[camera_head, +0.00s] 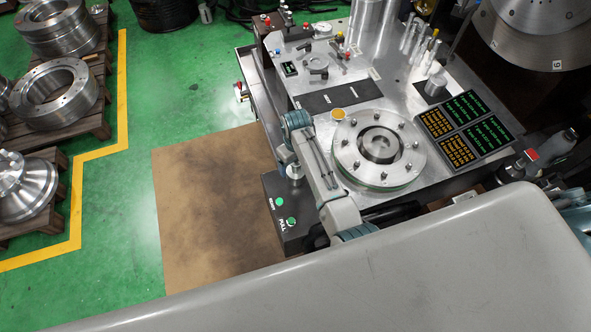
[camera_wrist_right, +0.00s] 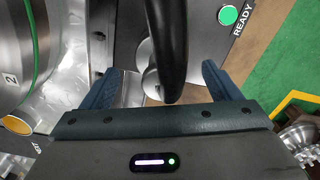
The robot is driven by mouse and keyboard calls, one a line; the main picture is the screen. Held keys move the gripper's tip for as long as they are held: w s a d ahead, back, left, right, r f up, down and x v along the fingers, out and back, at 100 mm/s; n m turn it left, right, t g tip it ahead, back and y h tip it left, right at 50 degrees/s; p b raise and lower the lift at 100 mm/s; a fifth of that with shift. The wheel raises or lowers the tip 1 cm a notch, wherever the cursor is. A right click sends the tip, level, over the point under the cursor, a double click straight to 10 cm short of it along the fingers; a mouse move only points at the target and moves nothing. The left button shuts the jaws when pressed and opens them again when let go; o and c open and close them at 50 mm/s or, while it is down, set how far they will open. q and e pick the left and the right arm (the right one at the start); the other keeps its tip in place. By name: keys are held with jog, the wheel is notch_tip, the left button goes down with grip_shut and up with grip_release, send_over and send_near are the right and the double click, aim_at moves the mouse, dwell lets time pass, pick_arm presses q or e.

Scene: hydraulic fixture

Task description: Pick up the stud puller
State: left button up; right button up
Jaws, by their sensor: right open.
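My right gripper (camera_wrist_right: 161,70) is open in the right wrist view, its two dark blue fingers apart. A thick black curved handle (camera_wrist_right: 168,45), which looks like the stud puller's, reaches down between the fingers without visible contact. A rounded silver part (camera_wrist_right: 147,60) sits just left of the handle, partly hidden by it. In the head view my right arm reaches across the dark panel with green lights (camera_head: 289,222); a silver knob (camera_head: 294,171) shows beside the arm. The gripper's fingertips are hard to make out there. My left gripper is not seen.
A round flange with several studs (camera_head: 378,149) stands on the metal table right of my right arm. Gauges and clamps (camera_head: 318,65) are behind it, display panels (camera_head: 466,122) to its right.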

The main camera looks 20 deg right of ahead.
aim_at(296, 176)
notch_tip(296, 176, down, 2)
jog(key=shift+s+f, duration=0.1)
jog(key=shift+s, duration=0.05)
jog(key=shift+f, duration=0.55)
jog(key=c, duration=1.7)
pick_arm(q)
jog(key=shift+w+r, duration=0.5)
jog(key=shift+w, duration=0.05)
pick_arm(e)
jog(key=shift+r, duration=0.1)
